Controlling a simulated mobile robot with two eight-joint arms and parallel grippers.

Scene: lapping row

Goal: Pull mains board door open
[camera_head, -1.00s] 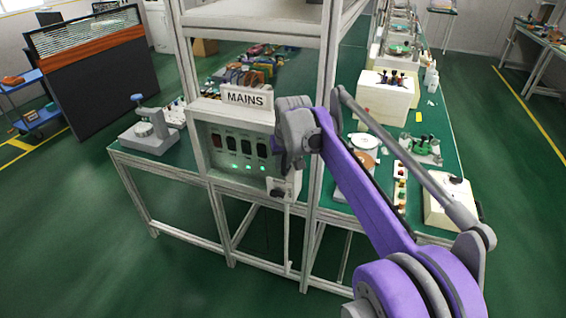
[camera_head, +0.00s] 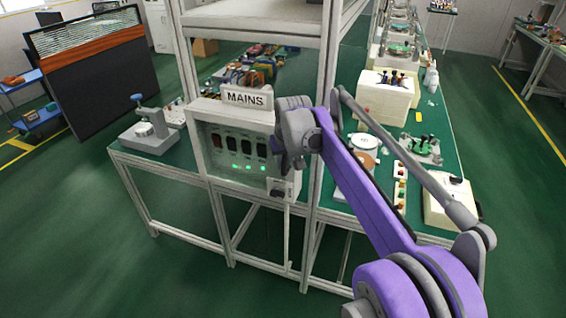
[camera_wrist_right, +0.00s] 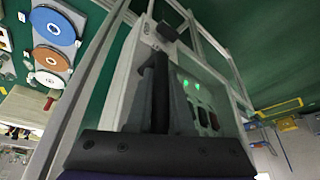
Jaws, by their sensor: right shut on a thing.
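The mains board (camera_head: 205,152) is a pale grey box under a white "MAINS" sign (camera_head: 247,97), with dark switches and small green lights on its front. My right gripper (camera_head: 282,162) is at the right edge of that front, above a small dark fitting (camera_head: 281,191). In the right wrist view the dark fingers (camera_wrist_right: 160,95) are shut on a part at the board's edge, likely the door handle, which they mostly hide. The board face with green lights (camera_wrist_right: 191,85) lies just to their right. I cannot tell whether the door stands ajar. My left gripper is not in view.
A pale frame post (camera_head: 318,150) stands close to the right of the board, behind my right arm. The green bench (camera_head: 440,110) behind holds discs, a button strip and a white box (camera_head: 385,98). The floor (camera_head: 90,240) in front and left is clear.

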